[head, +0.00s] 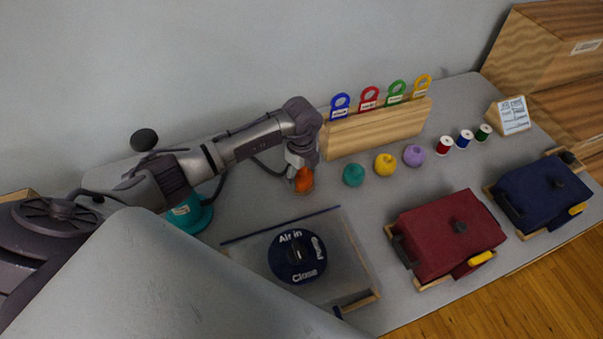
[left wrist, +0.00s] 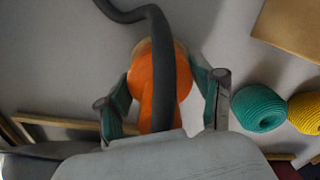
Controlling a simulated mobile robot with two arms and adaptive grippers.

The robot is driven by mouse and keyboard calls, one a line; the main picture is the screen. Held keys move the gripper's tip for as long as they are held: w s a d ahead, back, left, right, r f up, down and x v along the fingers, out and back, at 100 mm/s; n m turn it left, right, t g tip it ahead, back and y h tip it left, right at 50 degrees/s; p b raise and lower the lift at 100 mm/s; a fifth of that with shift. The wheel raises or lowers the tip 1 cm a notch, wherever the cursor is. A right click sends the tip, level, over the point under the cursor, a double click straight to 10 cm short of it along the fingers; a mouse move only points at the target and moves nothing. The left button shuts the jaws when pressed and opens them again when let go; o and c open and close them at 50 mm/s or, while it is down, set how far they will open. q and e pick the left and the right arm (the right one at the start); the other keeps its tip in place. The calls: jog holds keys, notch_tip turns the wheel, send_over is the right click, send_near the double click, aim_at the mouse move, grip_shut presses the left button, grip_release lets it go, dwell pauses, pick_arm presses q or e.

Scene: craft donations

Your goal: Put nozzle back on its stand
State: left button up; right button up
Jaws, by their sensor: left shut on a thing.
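The orange nozzle (head: 304,180) is held below my left gripper (head: 300,162), near the left end of the long wooden block. In the left wrist view the nozzle (left wrist: 152,85) is between the two fingers of my left gripper (left wrist: 163,95), with a dark hose (left wrist: 165,40) running over it. A pale tan rounded edge (left wrist: 143,46) shows just behind the nozzle; it may be the stand. I cannot tell whether the nozzle rests in it or is above it. My right gripper is not in view.
Teal (head: 353,174), yellow (head: 385,163) and purple (head: 414,155) yarn balls stand right of the nozzle. The wooden block (head: 375,128) holds several coloured ring tags. A teal labelled device (head: 189,214) is at left. A clear bag with a round valve (head: 297,256) lies in front.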

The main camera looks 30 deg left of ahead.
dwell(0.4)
pick_arm(q)
jog(key=o, duration=1.2)
